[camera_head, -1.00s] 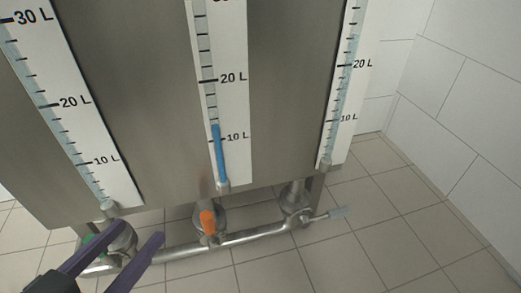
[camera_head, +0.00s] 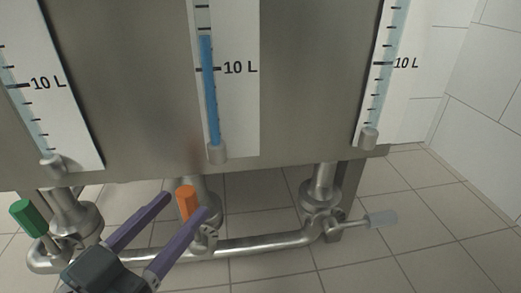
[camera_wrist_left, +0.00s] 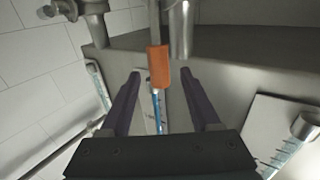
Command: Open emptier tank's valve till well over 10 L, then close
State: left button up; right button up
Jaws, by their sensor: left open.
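The orange valve handle (camera_head: 186,203) is on the pipe below the middle gauge and points up. My left gripper (camera_head: 185,205) is open, its two purple fingers on either side of the orange handle in the head view. In the left wrist view the orange handle (camera_wrist_left: 159,66) shows between and just beyond the open fingertips (camera_wrist_left: 161,74), with no clear contact. The middle gauge's blue column (camera_head: 210,90) tops out a little above its 10 L mark. The left gauge (camera_head: 35,110) and right gauge (camera_head: 385,75) show only pale tubes. My right gripper is not in view.
A metal pipe (camera_head: 262,243) runs beneath the steel tank (camera_head: 300,100). The tiled floor in front is clear.

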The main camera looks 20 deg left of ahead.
aim_at(181, 207)
pick_arm(q)
jog(key=shift+w+b, duration=0.5)
jog(key=shift+w, duration=1.1)
grip_shut()
